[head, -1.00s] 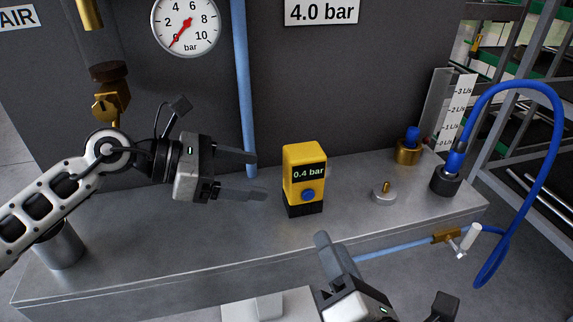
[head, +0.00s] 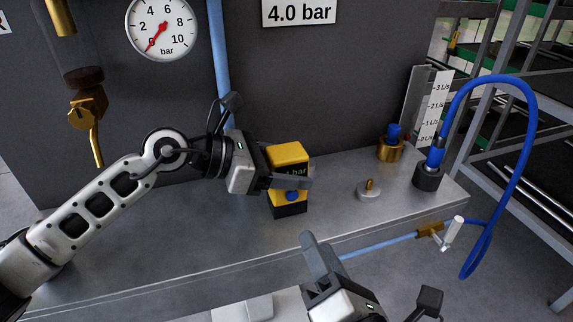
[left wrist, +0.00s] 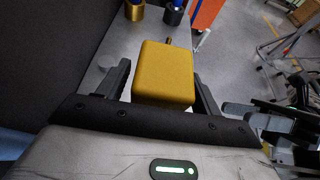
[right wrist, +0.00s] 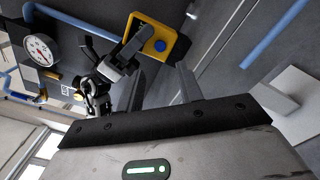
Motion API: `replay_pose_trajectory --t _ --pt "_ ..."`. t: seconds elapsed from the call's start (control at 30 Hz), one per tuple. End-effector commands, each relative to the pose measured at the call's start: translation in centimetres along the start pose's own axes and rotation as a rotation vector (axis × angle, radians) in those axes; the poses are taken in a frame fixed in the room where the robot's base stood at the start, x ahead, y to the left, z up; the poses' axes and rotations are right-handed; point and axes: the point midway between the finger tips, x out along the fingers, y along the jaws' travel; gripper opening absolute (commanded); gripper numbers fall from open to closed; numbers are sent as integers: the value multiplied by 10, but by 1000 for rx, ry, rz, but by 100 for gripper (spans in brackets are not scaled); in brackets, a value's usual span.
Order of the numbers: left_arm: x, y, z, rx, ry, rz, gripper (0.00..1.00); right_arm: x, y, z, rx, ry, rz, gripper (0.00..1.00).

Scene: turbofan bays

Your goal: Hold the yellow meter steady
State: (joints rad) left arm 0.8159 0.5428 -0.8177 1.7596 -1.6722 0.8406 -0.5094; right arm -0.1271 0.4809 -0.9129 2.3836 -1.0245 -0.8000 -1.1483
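The yellow meter (head: 287,154) stands upright on the grey bench, with a black base, a blue button and a partly covered display. My left gripper (head: 292,176) is around it, one finger in front of its face and the other hidden behind it in the head view. My right gripper (head: 318,258) is low in front of the bench edge, empty. The right wrist view shows its fingers (right wrist: 160,78) apart.
A small round metal piece with a brass stub (head: 369,190) sits right of the meter. Beyond it are a brass fitting (head: 390,150), a black fitting (head: 429,178) with a blue hose (head: 524,150), and a flow scale (head: 433,105). A brass valve (head: 430,229) hangs before the bench.

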Motion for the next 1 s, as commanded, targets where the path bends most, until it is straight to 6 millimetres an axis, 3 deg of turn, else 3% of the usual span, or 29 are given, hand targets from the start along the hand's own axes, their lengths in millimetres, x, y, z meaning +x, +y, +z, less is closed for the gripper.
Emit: replay_pose_trajectory --t 0.03,0.13,0.17,0.2,0.33,1.0 --pt "0 0 0 0 0 0 50 0 0 0 0 0 0 36" --pt "0 0 0 0 0 0 23 0 0 0 0 0 0 36" --pt "0 0 0 0 0 0 20 0 0 0 0 0 0 36" --pt "0 0 0 0 0 0 20 0 0 0 0 0 0 34" --pt "0 0 0 0 0 0 20 0 0 0 0 0 0 0" --pt "0 0 0 -1 1 0 20 0 0 0 0 0 0 0"
